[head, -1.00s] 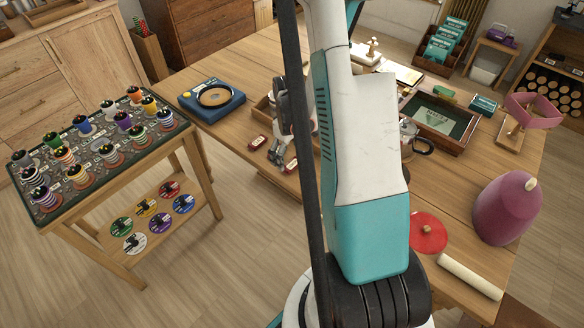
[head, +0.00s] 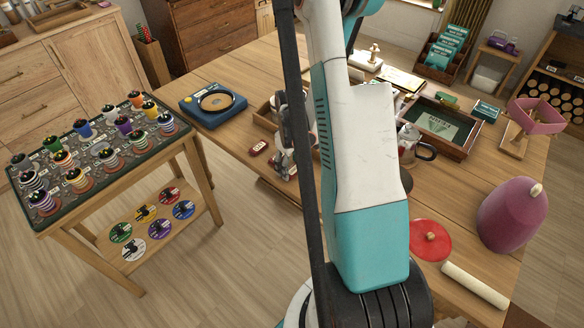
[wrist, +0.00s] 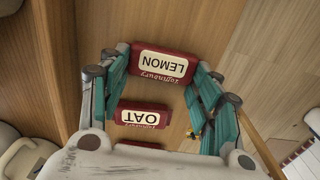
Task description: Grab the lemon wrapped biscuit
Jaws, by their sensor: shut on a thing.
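The lemon wrapped biscuit (wrist: 162,66) is a dark red packet with a cream label reading LEMON, upside down in the wrist view. My gripper (wrist: 161,62) is shut on it, with a teal-padded finger against each end. In the head view my gripper (head: 284,171) is low at the table's left front edge, partly behind my arm. The lemon packet's hold is not clear there. A red packet (head: 258,148) lies on the table just left of the gripper; its label is too small to read.
An oat packet (wrist: 143,117) lies between the fingers' inner parts, nearer the palm. A blue turntable-like box (head: 212,101) stands left on the table (head: 235,135). A wooden tray (head: 266,118) is just behind the gripper. A rack of spools (head: 98,150) stands off the table's left side.

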